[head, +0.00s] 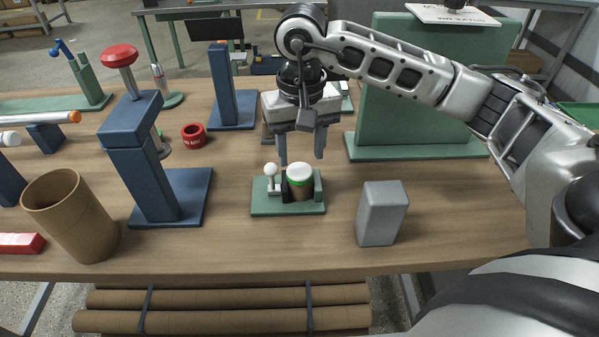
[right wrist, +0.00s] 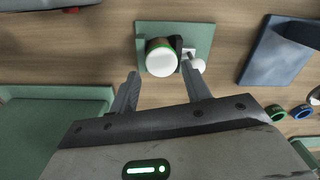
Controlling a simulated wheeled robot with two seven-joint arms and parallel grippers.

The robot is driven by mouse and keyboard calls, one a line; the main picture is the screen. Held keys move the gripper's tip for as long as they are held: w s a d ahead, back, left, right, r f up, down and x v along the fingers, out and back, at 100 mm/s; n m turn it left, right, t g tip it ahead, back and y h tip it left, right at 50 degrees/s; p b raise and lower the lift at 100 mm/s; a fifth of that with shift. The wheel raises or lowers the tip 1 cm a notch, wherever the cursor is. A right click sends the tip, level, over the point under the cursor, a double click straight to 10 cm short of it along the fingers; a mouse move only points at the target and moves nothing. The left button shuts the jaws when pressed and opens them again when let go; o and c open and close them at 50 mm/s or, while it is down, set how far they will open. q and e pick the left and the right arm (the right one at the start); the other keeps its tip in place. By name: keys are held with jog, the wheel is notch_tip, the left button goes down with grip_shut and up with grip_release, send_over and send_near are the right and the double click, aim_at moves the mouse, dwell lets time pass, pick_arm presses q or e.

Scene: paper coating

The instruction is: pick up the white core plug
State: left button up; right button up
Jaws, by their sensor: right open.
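The white core plug (head: 300,174) is a round white cap with a green band below it, on top of a short brown core. It stands upright in a small holder on a green base plate (head: 262,209), beside a white ball-topped knob (head: 270,170). In the right wrist view the white plug (right wrist: 161,62) shows ahead of the fingers, on its green plate (right wrist: 203,35). My right gripper (head: 301,160) is open and empty, pointing down above and just behind the plug, not touching it. It also shows in the right wrist view (right wrist: 163,80). My left gripper is not in view.
A grey block (head: 382,213) stands right of the plate. A blue press stand (head: 150,160) and a brown cardboard tube (head: 70,215) stand left. A tall green panel (head: 420,90) rises behind right. The table front between plate and edge is clear.

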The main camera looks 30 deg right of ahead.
aim_at(300, 171)
notch_tip(300, 171, down, 4)
jog(key=shift+w+f+p, duration=0.1)
jog(key=shift+p, duration=0.25)
jog(key=c, duration=0.6)
